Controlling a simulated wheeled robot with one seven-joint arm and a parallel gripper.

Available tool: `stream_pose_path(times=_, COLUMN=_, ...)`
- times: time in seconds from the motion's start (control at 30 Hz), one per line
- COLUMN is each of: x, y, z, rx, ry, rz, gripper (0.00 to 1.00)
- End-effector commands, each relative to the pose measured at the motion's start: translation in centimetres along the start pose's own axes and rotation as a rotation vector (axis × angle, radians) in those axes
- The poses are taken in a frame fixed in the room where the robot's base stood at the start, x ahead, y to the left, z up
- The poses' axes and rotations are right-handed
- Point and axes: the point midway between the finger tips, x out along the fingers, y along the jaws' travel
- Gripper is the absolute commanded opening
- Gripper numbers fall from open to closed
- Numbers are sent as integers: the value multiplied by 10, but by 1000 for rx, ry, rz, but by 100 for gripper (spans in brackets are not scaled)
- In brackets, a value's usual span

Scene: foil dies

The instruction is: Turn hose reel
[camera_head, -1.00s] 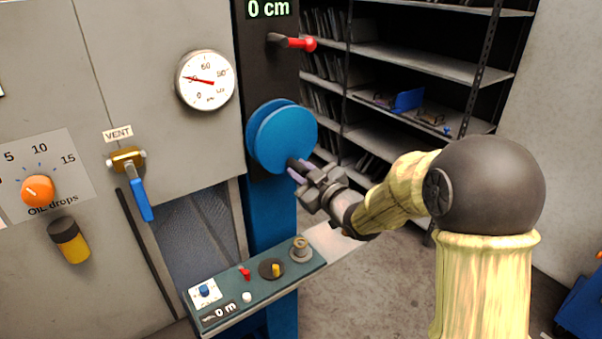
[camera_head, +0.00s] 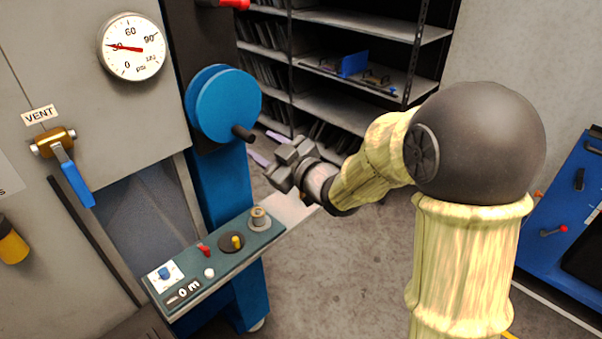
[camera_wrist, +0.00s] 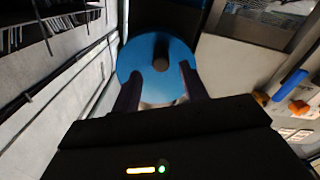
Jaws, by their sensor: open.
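The blue hose reel (camera_head: 226,103) is a round disc on the dark and blue column in the head view. A dark crank knob (camera_head: 242,134) sticks out from its lower right. My gripper (camera_head: 262,148) is just to the right of and below the knob, its fingers apart and pointing toward the reel. In the wrist view the reel (camera_wrist: 140,62) lies ahead, with the knob (camera_wrist: 161,60) between and beyond the fingertips of my gripper (camera_wrist: 160,78). The gripper is open, and nothing appears held.
A control panel (camera_head: 185,284) with small knobs juts out below the reel. A blue vent lever (camera_head: 74,184) and a gauge (camera_head: 133,47) are on the cabinet at left. Shelves (camera_head: 360,75) stand behind. Open floor lies right of the panel.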

Motion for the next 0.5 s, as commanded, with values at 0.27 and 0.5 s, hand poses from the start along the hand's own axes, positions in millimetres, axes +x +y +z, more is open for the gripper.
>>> stream_pose_path(times=0.27, x=-57, y=0, z=2, rx=-2, ry=0, rz=4, gripper=44)
stream_pose_path(times=0.5, x=-99, y=1, z=1, rx=-3, ry=0, rz=3, gripper=44)
